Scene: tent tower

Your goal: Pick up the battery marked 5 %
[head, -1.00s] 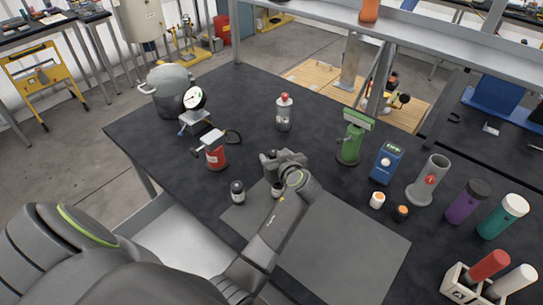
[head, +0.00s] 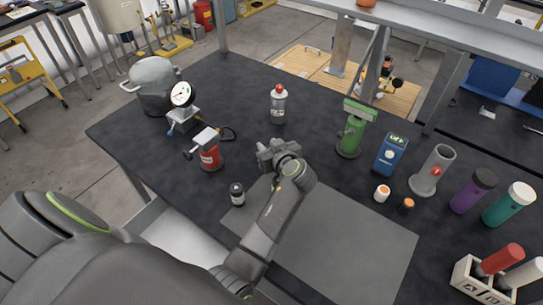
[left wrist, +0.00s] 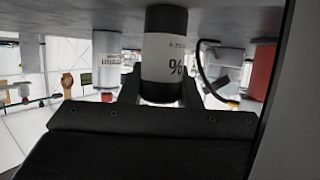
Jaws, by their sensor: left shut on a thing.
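My left gripper (head: 266,153) is over the dark table, just beyond the grey mat, and its arm comes in from below. In the left wrist view it is shut on a dark cylinder with a white band, the battery (left wrist: 164,48). The band shows a "%" sign, but I cannot read a number before it. In the head view the battery is hidden by the gripper. I cannot tell how far it is above the table. A similar dark cylinder with a white label (head: 237,194) stands upright near the mat's left edge. My right gripper is not in view.
A red can (head: 209,156), a gauge (head: 182,95) and a pot (head: 156,84) stand left. A red-capped bottle (head: 278,106) stands behind the gripper. A green device (head: 352,132) and blue box (head: 391,155) stand right.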

